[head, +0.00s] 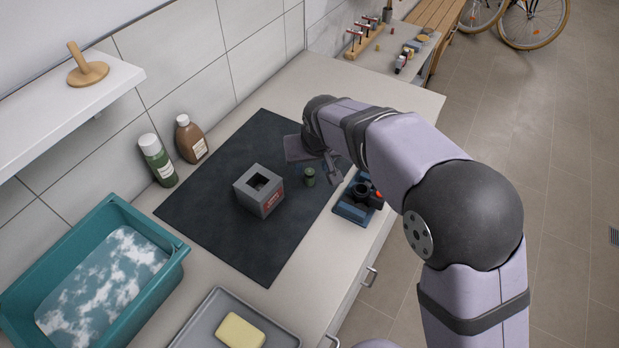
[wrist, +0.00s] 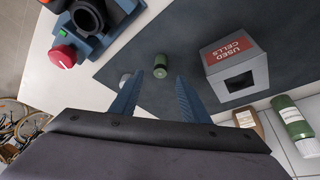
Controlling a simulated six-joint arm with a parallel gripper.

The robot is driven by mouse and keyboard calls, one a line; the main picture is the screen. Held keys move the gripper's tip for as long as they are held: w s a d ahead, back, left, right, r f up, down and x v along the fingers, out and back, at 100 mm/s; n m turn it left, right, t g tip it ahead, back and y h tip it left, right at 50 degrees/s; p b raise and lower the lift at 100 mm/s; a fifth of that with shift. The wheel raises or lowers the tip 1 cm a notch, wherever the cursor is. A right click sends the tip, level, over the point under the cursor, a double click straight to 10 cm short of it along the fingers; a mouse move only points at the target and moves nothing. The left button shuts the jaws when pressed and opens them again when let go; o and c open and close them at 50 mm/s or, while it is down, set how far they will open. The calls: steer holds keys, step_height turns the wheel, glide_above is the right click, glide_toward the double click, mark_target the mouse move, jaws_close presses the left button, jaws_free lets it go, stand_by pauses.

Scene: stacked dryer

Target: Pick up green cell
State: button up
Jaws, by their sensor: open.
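The green cell (head: 310,177) is a small dark green cylinder on the dark mat, just right of the grey box in the head view. It also shows in the wrist view (wrist: 160,66), ahead of and between my fingertips. My gripper (wrist: 155,80) is open with nothing between its blue fingers, and it hangs near the cell, apart from it. In the head view my gripper (head: 328,172) is close beside the cell. A pale round thing (wrist: 125,79) is partly hidden by one finger in the wrist view.
A grey "USED CELLS" box (head: 253,201) with a square opening stands left of the cell. A blue device (head: 350,210) with a black ring and red knob is at the right. Two bottles (head: 158,162) stand by the wall. The dark mat (head: 215,240) has free room.

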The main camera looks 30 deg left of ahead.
mark_target(310, 172)
steer(key=shift+p+x, duration=1.9)
steer(key=shift+x, duration=1.7)
steer(key=shift+a, duration=0.1)
jaws_close()
